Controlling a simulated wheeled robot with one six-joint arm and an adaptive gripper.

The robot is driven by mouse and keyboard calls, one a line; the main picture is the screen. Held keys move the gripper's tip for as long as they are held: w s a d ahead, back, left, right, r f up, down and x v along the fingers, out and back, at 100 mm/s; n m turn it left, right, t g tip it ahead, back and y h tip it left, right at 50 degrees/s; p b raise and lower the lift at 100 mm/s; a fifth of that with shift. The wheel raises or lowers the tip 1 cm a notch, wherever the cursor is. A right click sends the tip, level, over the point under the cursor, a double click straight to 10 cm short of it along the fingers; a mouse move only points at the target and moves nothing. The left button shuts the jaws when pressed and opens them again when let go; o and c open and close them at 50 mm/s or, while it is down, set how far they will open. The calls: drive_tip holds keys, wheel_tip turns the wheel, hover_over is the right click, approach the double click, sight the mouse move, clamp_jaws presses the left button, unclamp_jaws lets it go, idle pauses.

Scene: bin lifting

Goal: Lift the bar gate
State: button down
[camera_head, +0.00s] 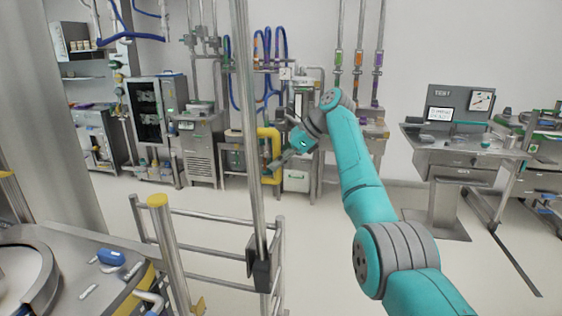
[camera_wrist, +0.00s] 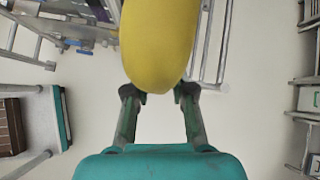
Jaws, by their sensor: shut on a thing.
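A yellow bent bar (camera_head: 274,143) stands out beside a tall upright steel post (camera_head: 246,90) in the head view; I take it to be the bar gate's handle. It fills the top middle of the wrist view (camera_wrist: 160,40), close up. My gripper (camera_head: 278,166) is at the lower part of the yellow bar. In the wrist view my two fingers (camera_wrist: 159,92) stand on either side of the bar's rounded near end, shut on it. The exact contact is partly hidden.
Low steel railings (camera_head: 205,215) and a yellow-capped post (camera_head: 160,235) stand at front left. A bench with a blue item (camera_head: 110,257) is at lower left. Cabinets and pipes line the back wall. A workstation (camera_head: 455,150) stands right. Open floor lies between.

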drive_tip(key=shift+f, duration=0.2)
drive_tip(key=c, duration=1)
unclamp_jaws()
drive_tip(key=shift+r, duration=0.1)
drive_tip(key=v, duration=1.2)
drive_tip(key=shift+w, duration=0.1)
